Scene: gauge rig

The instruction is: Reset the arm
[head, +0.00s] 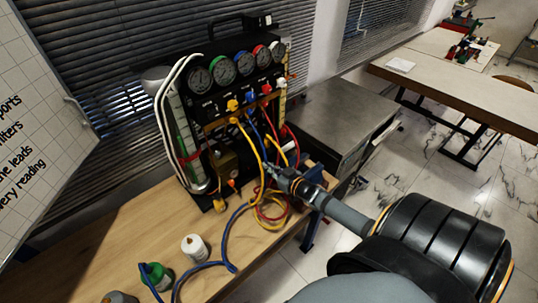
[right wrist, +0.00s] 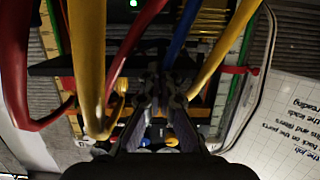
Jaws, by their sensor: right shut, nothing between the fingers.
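My right gripper (head: 272,170) reaches in from the lower right in the head view, in front of the gauge rig (head: 235,75). It is shut and empty, close to the hanging hoses. In the right wrist view its fingers (right wrist: 160,85) are together, with a yellow hose (right wrist: 88,60) to the left and a blue hose (right wrist: 181,30) just beyond the tips. I cannot tell whether it touches a hose. The rig stands upright on the wooden bench and carries a row of dials with coloured plugs below. My left gripper is not in view.
Yellow, red and blue hoses loop over the wooden bench (head: 120,265). A white bottle (head: 195,248) and a green-topped container (head: 157,275) stand at the front. A metal cabinet (head: 335,115) is right of the rig. A whiteboard (head: 35,120) is at left.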

